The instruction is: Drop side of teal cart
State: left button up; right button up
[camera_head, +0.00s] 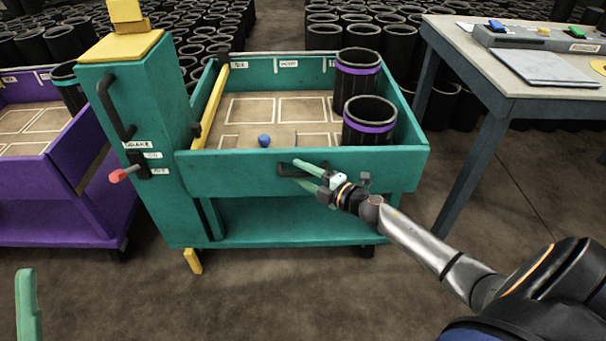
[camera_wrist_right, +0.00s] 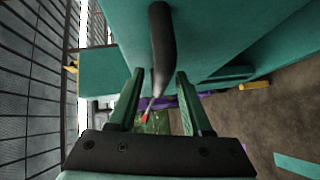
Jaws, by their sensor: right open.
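The teal cart (camera_head: 230,218) stands in the middle of the head view. Its near side panel (camera_head: 235,172) is up and level with the tray's front. A black bar handle (camera_head: 287,170) is on this panel; it also shows in the right wrist view (camera_wrist_right: 162,40). My right gripper (camera_head: 296,172) is open at the handle. In the wrist view the bar lies in line with the gap between the fingers; contact cannot be told. Only a green finger-like part of my left gripper (camera_head: 28,305) shows at the lower left.
Two black sleeves with purple bands (camera_head: 357,75) (camera_head: 369,122) and a blue knob (camera_head: 264,140) are in the cart. A teal post with a red-tipped lever (camera_head: 118,175) stands at its left. A purple cart (camera_head: 50,205) is left, a table (camera_head: 470,70) right. Floor in front is clear.

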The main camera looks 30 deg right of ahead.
grip_shut()
dwell(1.4)
